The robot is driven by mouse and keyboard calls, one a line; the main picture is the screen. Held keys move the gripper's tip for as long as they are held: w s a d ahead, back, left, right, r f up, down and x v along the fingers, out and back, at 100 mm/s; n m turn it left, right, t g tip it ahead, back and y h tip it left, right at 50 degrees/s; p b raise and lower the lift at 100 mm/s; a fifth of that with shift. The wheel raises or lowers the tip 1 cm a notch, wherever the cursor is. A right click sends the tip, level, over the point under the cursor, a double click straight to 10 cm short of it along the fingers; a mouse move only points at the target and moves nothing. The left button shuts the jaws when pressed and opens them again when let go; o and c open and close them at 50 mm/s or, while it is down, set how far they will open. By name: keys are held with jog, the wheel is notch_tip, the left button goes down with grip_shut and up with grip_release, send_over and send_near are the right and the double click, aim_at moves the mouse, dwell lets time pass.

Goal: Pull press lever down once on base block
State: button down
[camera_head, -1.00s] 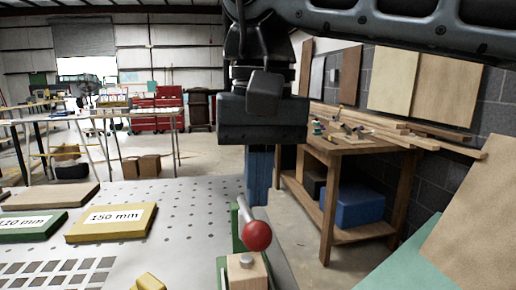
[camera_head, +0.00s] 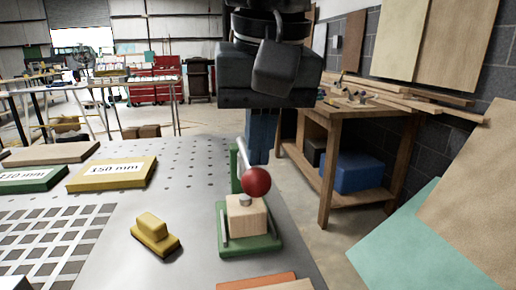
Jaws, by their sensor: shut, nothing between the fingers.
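The press stands near the right edge of the grey perforated table (camera_head: 140,255). It has a green base and post (camera_head: 262,243), and a grey lever (camera_head: 243,158) with a red ball knob (camera_head: 256,182) at its end. A pale wooden block (camera_head: 246,218) sits on the green base below the knob. My gripper (camera_head: 262,158) hangs behind the press, its blue fingers shut and empty, pointing down. The knob and lever partly cover the fingertips. I cannot tell whether the fingers touch the lever.
A yellow stepped block (camera_head: 155,235) lies left of the press. Yellow (camera_head: 112,174) and green (camera_head: 30,180) labelled plates lie farther left. An orange piece (camera_head: 258,282) is at the front edge. A wooden workbench (camera_head: 350,125) stands behind on the right.

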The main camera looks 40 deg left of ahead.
aim_at(261, 175)
jog(key=f+b, duration=0.3)
jog(key=shift+s+d+t+y, duration=0.2)
jog(key=shift+d+t+y, duration=0.05)
jog(key=shift+t+y, duration=0.15)
jog(key=shift+s+d+f+b, duration=0.1)
jog(key=shift+s+f+b, duration=0.05)
jog(key=shift+f+b, duration=0.55)
jog(key=shift+f, duration=0.1)
